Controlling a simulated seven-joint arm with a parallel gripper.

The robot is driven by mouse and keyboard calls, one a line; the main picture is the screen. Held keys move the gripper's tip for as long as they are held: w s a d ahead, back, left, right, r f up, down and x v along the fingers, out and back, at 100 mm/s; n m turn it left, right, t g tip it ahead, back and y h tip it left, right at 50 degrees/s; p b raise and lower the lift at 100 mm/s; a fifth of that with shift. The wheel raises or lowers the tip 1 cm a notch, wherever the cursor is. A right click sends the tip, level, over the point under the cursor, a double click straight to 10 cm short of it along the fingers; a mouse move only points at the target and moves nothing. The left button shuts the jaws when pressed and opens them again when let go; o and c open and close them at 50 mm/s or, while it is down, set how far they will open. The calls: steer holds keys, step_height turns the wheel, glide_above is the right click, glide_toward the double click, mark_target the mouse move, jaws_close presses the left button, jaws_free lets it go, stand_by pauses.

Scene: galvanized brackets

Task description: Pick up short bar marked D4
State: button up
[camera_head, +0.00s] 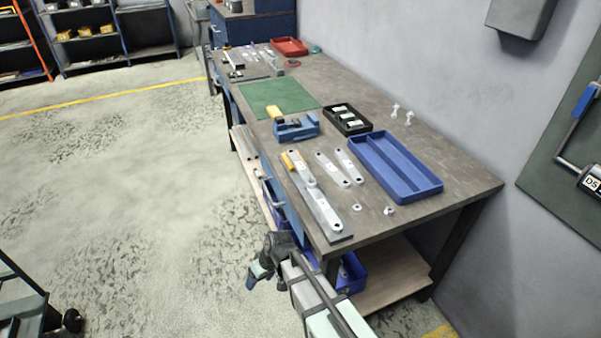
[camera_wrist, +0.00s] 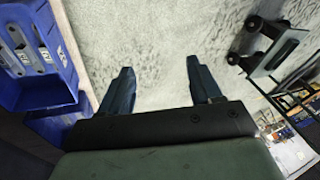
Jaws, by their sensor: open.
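Two short pale metal bars, a left one (camera_head: 332,170) and a right one (camera_head: 349,166), lie side by side on the workbench (camera_head: 440,202) in the head view. Their small labels are too small to read, so I cannot tell which is D4. My gripper (camera_head: 259,277) is beyond the bench's front edge, below its top, apart from the bars. In the wrist view my gripper (camera_wrist: 162,88) is open and empty, its two dark fingers over the floor.
Longer bars (camera_head: 325,213) lie on a plate left of the short bars. A blue tray (camera_head: 405,182), black tray (camera_head: 356,130) and blue fixture (camera_head: 297,130) stand nearby. A blue bin (camera_wrist: 62,98) with metal pieces is close left in the wrist view. A cart (camera_wrist: 270,50) stands right.

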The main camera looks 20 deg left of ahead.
steer(key=s+a+r+n+y, duration=0.2)
steer(key=a+r, duration=0.8)
steer(key=r, duration=0.3)
steer(key=s+a+r+n+y, duration=0.1)
steer(key=s+a+r, duration=0.1)
steer(key=a+r, duration=0.9)
steer(key=m+t+h, duration=0.4)
steer(key=m+t, duration=0.1)
steer(key=m, duration=0.1)
glide_toward(301, 166)
steer(key=x, duration=0.2)
steer(key=shift+a+f, duration=0.15)
steer(key=shift+f, duration=0.25)
steer(key=shift+x, duration=2.7)
steer(key=shift+w, duration=0.15)
steer(key=shift+r, duration=0.1)
jaws_close()
